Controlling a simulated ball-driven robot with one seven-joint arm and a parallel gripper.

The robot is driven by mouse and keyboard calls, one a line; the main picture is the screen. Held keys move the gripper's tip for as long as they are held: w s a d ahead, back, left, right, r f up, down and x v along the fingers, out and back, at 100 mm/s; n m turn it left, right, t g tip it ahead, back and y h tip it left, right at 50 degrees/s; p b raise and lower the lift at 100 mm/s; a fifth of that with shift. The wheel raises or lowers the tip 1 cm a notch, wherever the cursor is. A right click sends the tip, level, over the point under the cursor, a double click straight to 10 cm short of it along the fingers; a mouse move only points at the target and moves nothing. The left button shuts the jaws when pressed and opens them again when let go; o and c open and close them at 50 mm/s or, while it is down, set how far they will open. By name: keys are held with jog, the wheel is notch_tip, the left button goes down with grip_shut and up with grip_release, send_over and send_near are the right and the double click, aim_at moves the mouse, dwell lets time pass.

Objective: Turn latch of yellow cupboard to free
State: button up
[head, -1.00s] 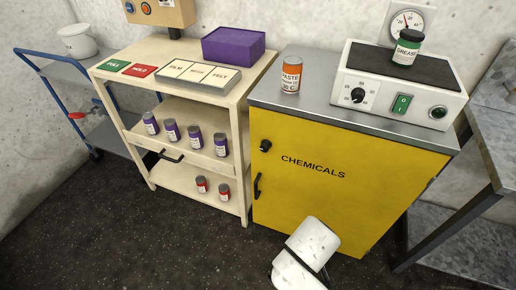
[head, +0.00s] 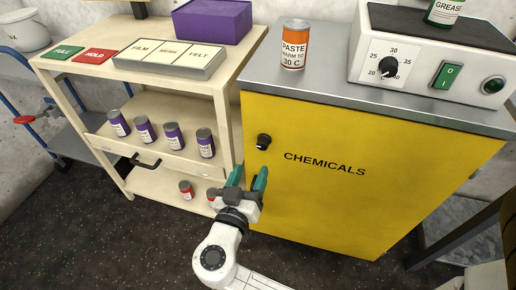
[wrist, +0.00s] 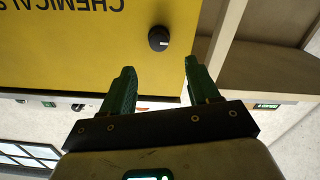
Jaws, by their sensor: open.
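The yellow cupboard (head: 330,205) has the word CHEMICALS on its door. Its latch, a black round knob (head: 263,142), sits at the door's upper left; a pale mark shows on it in the wrist view (wrist: 158,39). My gripper (head: 248,177) is open and empty, with green fingers, in front of the door's left edge and below the knob. In the wrist view my gripper (wrist: 158,75) has its two fingers apart, pointing toward the door, with the knob beyond the tips and between them. The fingers do not touch the knob. The door's handle is hidden behind my gripper in the head view.
On the cupboard's grey top stand an orange PASTE can (head: 294,45) and a white hotplate (head: 430,65) bearing a green GREASE jar (head: 444,10). A cream shelf unit (head: 225,105) with purple cans stands close at the left. A grey table leg (head: 450,230) is at the right.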

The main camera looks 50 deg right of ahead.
aim_at(261, 146)
jog(key=x, duration=0.9)
jog(key=shift+s, duration=0.1)
jog(key=shift+a, duration=0.1)
jog(key=c, duration=1)
